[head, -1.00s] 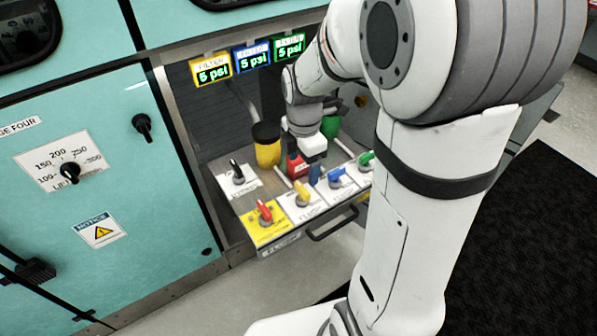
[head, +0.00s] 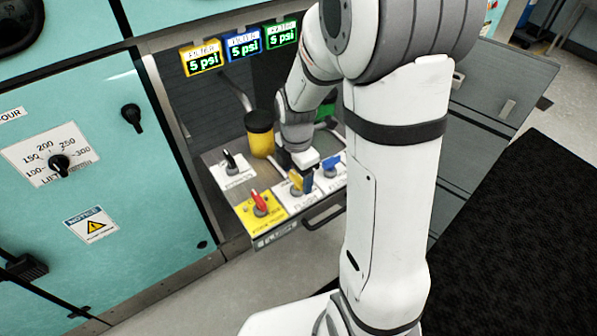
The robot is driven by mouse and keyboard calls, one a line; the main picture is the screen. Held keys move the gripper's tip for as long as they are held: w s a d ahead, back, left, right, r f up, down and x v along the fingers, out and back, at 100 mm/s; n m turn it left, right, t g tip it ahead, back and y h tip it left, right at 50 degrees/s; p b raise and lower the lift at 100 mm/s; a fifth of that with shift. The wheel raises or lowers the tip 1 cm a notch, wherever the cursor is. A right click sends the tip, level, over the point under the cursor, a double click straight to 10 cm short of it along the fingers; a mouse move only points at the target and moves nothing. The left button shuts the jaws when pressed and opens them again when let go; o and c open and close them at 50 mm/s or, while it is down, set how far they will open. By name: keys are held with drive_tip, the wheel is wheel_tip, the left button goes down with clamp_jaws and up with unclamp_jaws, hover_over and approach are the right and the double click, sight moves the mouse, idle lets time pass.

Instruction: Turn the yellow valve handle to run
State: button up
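The yellow valve handle (head: 296,180) is on a white label plate on the pulled-out drawer panel, between the red handle (head: 259,201) and the blue handle (head: 331,168). My gripper (head: 303,172) points down right at the yellow handle and partly covers it. Its fingers are small and dark here, so I cannot tell whether they touch or grip the handle. The lettering beside the handle is too small to read.
A black-handled valve (head: 230,161) sits at the panel's back left. A yellow canister with a black lid (head: 260,136) stands behind the panel, close to my arm. A drawer pull (head: 322,213) sticks out in front. Three displays (head: 243,47) read 5 psi.

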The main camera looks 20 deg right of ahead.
drive_tip(key=c, duration=0.9)
drive_tip(key=shift+m, duration=0.3)
drive_tip(key=m, duration=0.4)
drive_tip(key=shift+r, duration=0.1)
drive_tip(key=m, duration=0.5)
drive_tip(key=shift+p, duration=0.35)
drive_tip(key=m, duration=0.4)
drive_tip(key=shift+m, duration=2.1)
drive_tip(key=shift+w, duration=0.1)
drive_tip(key=o, duration=1)
